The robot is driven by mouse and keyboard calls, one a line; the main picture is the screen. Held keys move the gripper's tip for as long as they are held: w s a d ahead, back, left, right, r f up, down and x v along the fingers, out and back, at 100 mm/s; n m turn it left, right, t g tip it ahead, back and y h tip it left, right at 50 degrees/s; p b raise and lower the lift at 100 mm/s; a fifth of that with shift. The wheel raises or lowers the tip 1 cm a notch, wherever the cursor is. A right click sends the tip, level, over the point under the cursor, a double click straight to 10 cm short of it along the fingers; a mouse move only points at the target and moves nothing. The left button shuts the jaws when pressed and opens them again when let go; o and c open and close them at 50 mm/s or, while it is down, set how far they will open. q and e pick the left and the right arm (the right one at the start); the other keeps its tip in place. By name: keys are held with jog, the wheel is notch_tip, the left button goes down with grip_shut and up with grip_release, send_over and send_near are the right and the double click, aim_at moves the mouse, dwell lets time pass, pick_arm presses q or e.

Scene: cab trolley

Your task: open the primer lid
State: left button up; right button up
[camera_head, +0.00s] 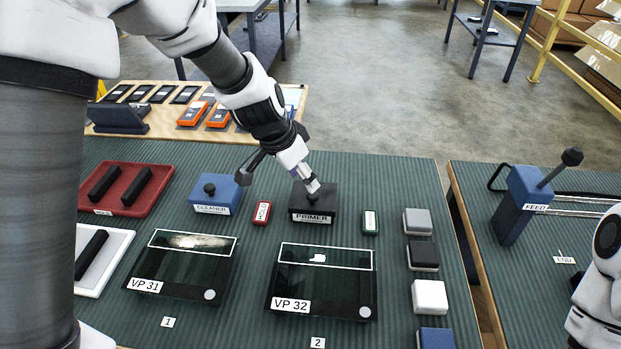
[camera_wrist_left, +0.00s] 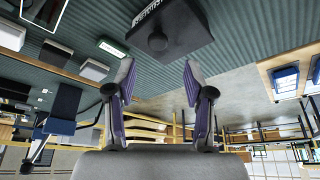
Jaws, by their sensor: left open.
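The primer box (camera_head: 330,205) is black, with a white PRIMER label on its front. It stands on the green ribbed mat behind the VP 32 panel, and its lid looks shut. My left gripper (camera_head: 312,187) is just above the lid, over its knob. In the left wrist view the box (camera_wrist_left: 185,25) is upside down at the top, with its round black knob (camera_wrist_left: 157,41) just beyond the open fingers (camera_wrist_left: 158,75). The fingers hold nothing, and a gap shows between them and the knob. My right arm shows at the right edge, but its gripper is not visible.
The blue cleaner box (camera_head: 215,190) stands left of the primer box. A red HOLD tag (camera_head: 262,212) and a green tag (camera_head: 370,222) flank the primer box. Panels VP 31 (camera_head: 180,275) and VP 32 (camera_head: 320,285) lie in front. A blue FEED lever unit (camera_head: 522,205) stands right.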

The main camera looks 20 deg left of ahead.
aim_at(312, 195)
pick_arm(q)
jog(key=f, duration=0.1)
jog(key=d+f, duration=0.1)
jog(key=f, duration=0.1)
jog(key=shift+w+f+b, duration=0.1)
jog(key=shift+b, duration=0.3)
jog(key=w+f, duration=0.1)
jog(key=f, duration=0.2)
jog(key=shift+w, duration=0.4)
jog(key=shift+s+d+r, duration=0.1)
jog(key=shift+s+r, duration=0.15)
grip_shut()
